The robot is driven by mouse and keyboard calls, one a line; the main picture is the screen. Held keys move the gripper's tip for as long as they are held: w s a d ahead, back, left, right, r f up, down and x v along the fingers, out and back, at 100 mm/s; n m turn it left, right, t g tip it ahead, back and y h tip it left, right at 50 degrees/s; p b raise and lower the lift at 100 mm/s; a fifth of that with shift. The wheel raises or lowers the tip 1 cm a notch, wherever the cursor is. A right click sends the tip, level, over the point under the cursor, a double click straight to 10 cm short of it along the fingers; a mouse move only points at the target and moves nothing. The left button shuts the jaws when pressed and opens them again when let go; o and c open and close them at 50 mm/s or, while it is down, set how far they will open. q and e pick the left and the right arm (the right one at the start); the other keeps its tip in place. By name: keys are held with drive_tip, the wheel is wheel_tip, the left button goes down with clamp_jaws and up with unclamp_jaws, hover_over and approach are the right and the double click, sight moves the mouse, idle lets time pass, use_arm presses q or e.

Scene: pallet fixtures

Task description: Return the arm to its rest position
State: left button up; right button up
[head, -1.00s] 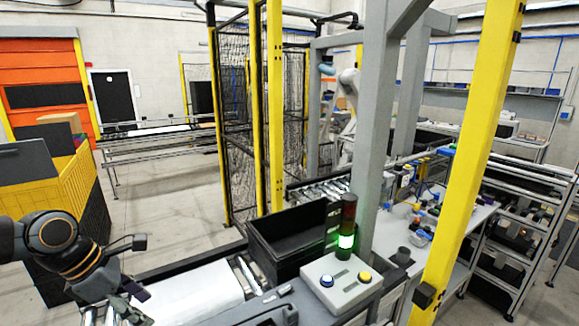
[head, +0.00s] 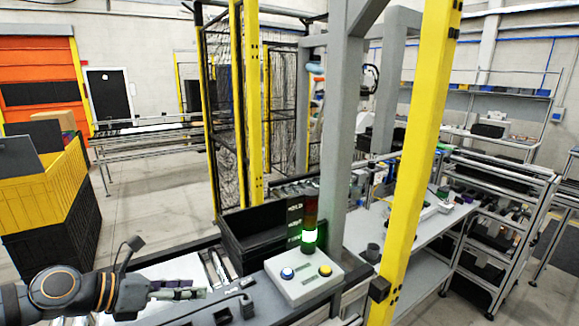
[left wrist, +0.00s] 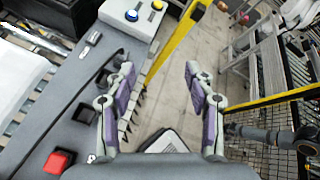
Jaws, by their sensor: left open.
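My left arm comes in from the left in the head view. Its left gripper (head: 180,291) points right, above the conveyor's front side. In the left wrist view the left gripper (left wrist: 160,95) has its two fingers wide apart with nothing between them. The floor and a yellow post show beyond the gap. My right gripper is in neither view.
A black crate (head: 262,237) sits behind. A yellow post (head: 412,165) rises on the right. A red button (left wrist: 58,162) shows below.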

use_arm(q)
drive_tip(key=s+a+f+n+t+y, duration=0.1)
drive_tip(key=a+f+n+t+y, duration=0.35)
drive_tip(key=n, duration=1.05)
drive_tip(key=a+f+n+t+y, duration=0.2)
drive_tip(key=a+f+n+y, duration=0.35)
drive_tip(key=n, duration=0.95)
drive_tip(key=s+d+f+n+g, duration=0.5)
drive_tip(key=s+f, duration=0.3)
drive_tip(key=s, duration=0.1)
drive_tip(key=s+d+f+n+g, duration=0.4)
drive_tip(key=s+f+n+g, duration=0.15)
drive_tip(key=s+f, duration=0.3)
wheel_tip(320, 180, down, 30)
drive_tip(key=s+a+g+b, duration=0.1)
drive_tip(key=s+a+b, duration=0.2)
drive_tip(key=b, duration=0.3)
drive_tip(key=s+a+f+g+b, duration=0.1)
drive_tip(key=s+f+b, duration=0.3)
drive_tip(key=s+f, duration=1.4)
drive_tip(key=shift+f+y, duration=0.3)
drive_tip(key=shift+f, duration=0.6)
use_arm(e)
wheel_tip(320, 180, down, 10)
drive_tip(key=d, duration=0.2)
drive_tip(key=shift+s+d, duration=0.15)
